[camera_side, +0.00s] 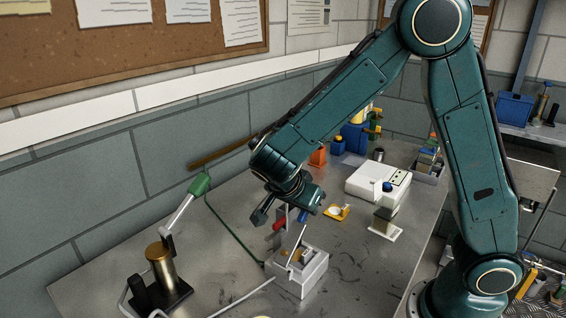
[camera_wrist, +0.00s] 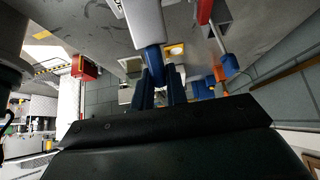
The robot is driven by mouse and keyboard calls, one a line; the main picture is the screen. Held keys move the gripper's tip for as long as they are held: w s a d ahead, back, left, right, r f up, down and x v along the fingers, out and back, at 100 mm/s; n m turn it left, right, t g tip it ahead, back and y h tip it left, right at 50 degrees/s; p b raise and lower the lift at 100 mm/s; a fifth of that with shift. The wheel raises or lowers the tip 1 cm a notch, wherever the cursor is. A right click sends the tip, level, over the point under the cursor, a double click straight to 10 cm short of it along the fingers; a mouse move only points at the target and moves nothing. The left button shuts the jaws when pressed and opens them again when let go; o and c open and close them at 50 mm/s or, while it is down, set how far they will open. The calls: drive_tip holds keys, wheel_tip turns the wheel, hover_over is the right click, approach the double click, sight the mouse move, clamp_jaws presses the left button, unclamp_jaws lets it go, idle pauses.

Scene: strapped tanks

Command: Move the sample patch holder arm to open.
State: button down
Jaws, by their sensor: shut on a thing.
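A small white fixture box (camera_side: 298,272) stands on the bench in the side view, with a brass-coloured piece in its top. A red handle (camera_side: 279,224) and a thin rod with a blue knob (camera_side: 303,216) rise above it; the blue knob also shows in the wrist view (camera_wrist: 229,65). My gripper (camera_side: 291,212) points down over the box. In the wrist view, a pale bar with a blue end (camera_wrist: 152,56), seemingly the sample patch holder arm, lies between my dark blue fingers (camera_wrist: 160,90). They are shut on it. The exact contact is hard to see in the side view.
A white instrument (camera_side: 378,184) and a yellow dish (camera_side: 337,211) are behind and right. A small block on a white base (camera_side: 385,224) stands right. A green-handled lever on a brass cylinder (camera_side: 160,262) is at left. A green cable crosses the bench; the right front is clear.

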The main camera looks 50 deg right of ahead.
sight(293, 237)
drive_tip(key=shift+a+r+h, duration=0.35)
drive_tip(key=shift+a+h, duration=0.15)
drive_tip(key=shift+a, duration=0.1)
drive_tip(key=shift+a+r+h, duration=0.35)
drive_tip(key=shift+a+h, duration=0.15)
drive_tip(key=shift+a, duration=0.05)
drive_tip(key=shift+a+r+h, duration=0.35)
drive_tip(key=shift+a+h, duration=0.35)
drive_tip(key=shift+a+r+h, duration=0.3)
drive_tip(key=shift+a+h, duration=0.4)
drive_tip(key=c, duration=1.4)
unclamp_jaws()
drive_tip(key=shift+d, duration=0.15)
